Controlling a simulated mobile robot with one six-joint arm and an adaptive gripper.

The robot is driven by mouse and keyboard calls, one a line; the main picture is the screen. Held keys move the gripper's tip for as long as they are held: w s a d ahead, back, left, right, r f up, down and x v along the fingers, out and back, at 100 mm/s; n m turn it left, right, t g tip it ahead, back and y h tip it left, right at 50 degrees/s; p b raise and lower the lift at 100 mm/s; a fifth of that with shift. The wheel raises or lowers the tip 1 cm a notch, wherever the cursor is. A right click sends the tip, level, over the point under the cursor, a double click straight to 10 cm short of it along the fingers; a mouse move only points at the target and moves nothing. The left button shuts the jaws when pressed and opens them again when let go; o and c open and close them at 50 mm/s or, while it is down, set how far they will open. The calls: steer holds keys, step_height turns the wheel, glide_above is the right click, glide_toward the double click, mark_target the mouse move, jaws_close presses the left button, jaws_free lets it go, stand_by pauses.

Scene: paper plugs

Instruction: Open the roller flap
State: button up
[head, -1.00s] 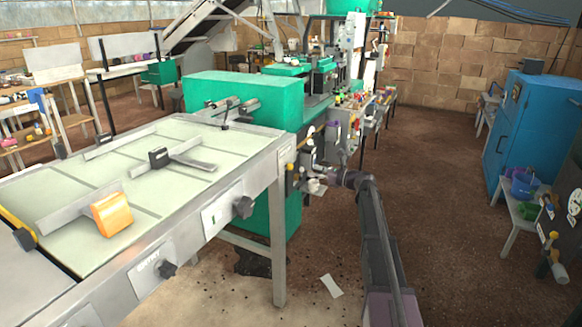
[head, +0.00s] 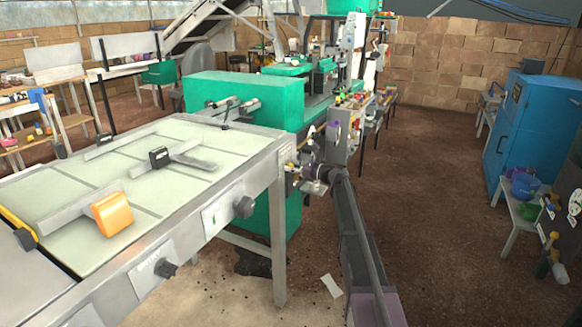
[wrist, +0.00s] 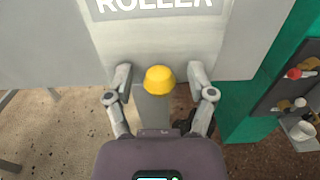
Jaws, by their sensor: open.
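The wrist view shows a grey metal panel (wrist: 155,45) with the word ROLLER on a label along the top edge. A rounded yellow knob (wrist: 160,79) stands out near its lower edge. My gripper (wrist: 160,75) is open, with one finger to each side of the knob and a gap on both sides. The fingers do not appear to touch the knob. In the head view my gripper (head: 297,172) is at the right end of the long grey table (head: 262,165). I cannot tell the flap's edges or hinge.
A green machine (head: 245,97) stands behind the table's end. In the wrist view, a dark panel with red and yellow knobs (wrist: 293,74) is close on the right. A blue cabinet (head: 530,130) stands far right. The brown floor between is open.

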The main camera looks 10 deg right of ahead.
jaws_close()
steer(key=shift+a, duration=0.1)
steer(key=shift+a+r, duration=0.1)
steer(key=shift+d+p, duration=0.3)
steer(key=shift+p, duration=0.15)
